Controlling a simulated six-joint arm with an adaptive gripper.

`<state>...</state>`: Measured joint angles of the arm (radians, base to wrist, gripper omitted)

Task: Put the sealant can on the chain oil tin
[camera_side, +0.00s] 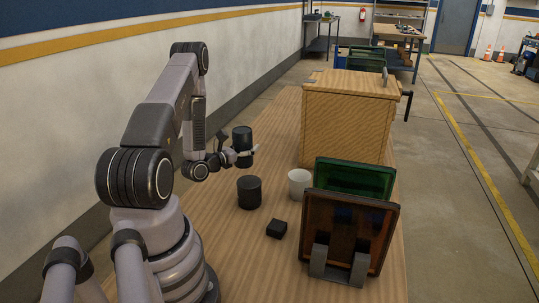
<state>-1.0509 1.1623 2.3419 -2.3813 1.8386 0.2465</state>
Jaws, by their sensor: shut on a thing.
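My gripper (243,152) is shut around the side of a dark upright cylinder, which I take to be the sealant can (242,134). The fingers cross its middle, and I cannot tell whether its base touches the table. A second dark cylinder, wider and shorter, stands upright on the table nearer the camera; I take it to be the chain oil tin (249,193). Its flat top is bare, and the held can is behind it and apart from it. No labels are readable on either.
A white cup (299,184) stands right of the tin. A small black block (277,229) lies in front. A rack (337,268) holds brown (373,222) and green panels at the right front. A wooden box (347,122) with a dark handle stands behind.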

